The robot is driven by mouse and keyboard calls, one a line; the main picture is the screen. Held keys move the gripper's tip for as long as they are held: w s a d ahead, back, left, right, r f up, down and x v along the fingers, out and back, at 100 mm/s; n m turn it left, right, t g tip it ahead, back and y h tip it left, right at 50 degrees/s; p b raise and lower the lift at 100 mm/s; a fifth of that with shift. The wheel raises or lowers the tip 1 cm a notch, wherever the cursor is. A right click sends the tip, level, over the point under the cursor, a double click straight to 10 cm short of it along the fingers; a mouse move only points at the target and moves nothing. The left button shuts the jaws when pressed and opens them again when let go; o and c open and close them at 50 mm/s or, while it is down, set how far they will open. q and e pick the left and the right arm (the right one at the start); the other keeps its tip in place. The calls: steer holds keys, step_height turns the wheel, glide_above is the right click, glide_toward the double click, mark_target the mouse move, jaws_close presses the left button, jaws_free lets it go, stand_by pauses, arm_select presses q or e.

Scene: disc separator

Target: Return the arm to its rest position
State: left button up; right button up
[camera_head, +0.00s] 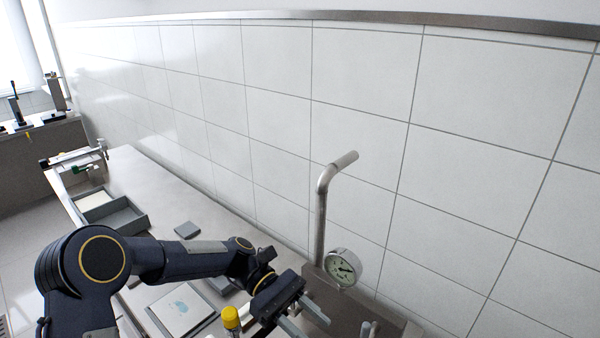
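My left arm (190,260) comes in from the lower left and reaches across the bench. My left gripper (305,321) is at the bottom middle, in front of the gauge. Its two silver fingers are apart and I see nothing between them. Their lower ends are close to the picture's bottom edge. My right arm and gripper are not in view.
A yellow-capped bottle (231,318) stands just left of my gripper. A pressure gauge (343,267) and a bent metal pipe (322,205) are close on its right. Flat trays (183,309), a grey open box (122,215) and a small grey block (187,230) are on the bench (165,205) along the tiled wall (270,130).

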arm_select(q)
steer(key=s+a+m+t+y+b, duration=0.2)
steer(key=s+a+m+t+y, duration=0.2)
steer(key=s+a+t, duration=0.4)
steer(key=s+a+f+m+t+y+b, duration=0.1)
steer(key=s+a+m+t+y, duration=0.3)
steer(key=a, duration=0.9)
steer(key=s+t+b, duration=0.1)
steer(key=s+t, duration=0.2)
steer(key=s, duration=0.1)
steer(key=shift+a+f+t, duration=0.25)
steer(key=shift+f+t, duration=0.05)
steer(key=shift+t, duration=0.1)
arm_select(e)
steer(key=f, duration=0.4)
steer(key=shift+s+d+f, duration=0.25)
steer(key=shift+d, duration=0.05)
